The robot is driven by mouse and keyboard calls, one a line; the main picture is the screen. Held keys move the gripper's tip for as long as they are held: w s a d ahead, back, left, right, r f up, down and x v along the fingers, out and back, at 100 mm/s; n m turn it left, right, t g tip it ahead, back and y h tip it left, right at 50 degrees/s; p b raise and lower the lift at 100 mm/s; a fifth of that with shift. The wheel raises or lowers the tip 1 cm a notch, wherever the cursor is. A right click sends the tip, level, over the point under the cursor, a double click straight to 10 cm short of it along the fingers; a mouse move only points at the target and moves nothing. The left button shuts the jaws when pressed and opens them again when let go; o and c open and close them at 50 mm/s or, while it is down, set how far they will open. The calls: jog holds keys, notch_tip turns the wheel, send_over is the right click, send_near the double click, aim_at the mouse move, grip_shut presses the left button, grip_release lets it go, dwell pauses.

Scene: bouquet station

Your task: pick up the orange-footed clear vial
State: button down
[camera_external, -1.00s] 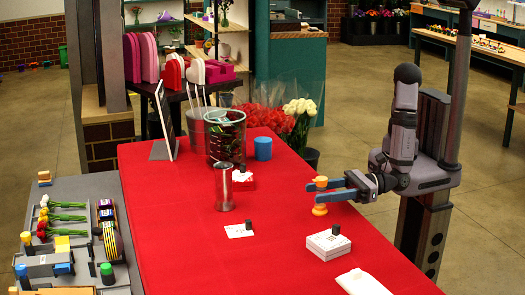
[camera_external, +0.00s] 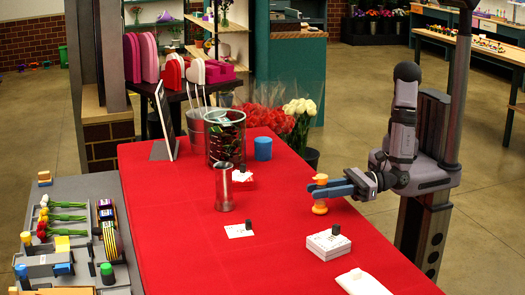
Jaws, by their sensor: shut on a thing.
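The orange-footed clear vial (camera_external: 320,208) stands upright at the right side of the red table, with an orange foot below and an orange top above. My gripper (camera_external: 320,189) has blue fingers, reaches in from the right, and is shut on the vial's middle between the top and foot. The fingers hide most of the clear part. I cannot tell whether the foot touches the cloth.
A white box (camera_external: 328,245) with a small dark object on it sits in front of the vial. A metal cylinder (camera_external: 224,188) and a white card (camera_external: 239,231) are to the left. A blue cup (camera_external: 263,149) stands further back. Red cloth around the vial is clear.

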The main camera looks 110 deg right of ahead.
jog(key=shift+r, duration=4.75)
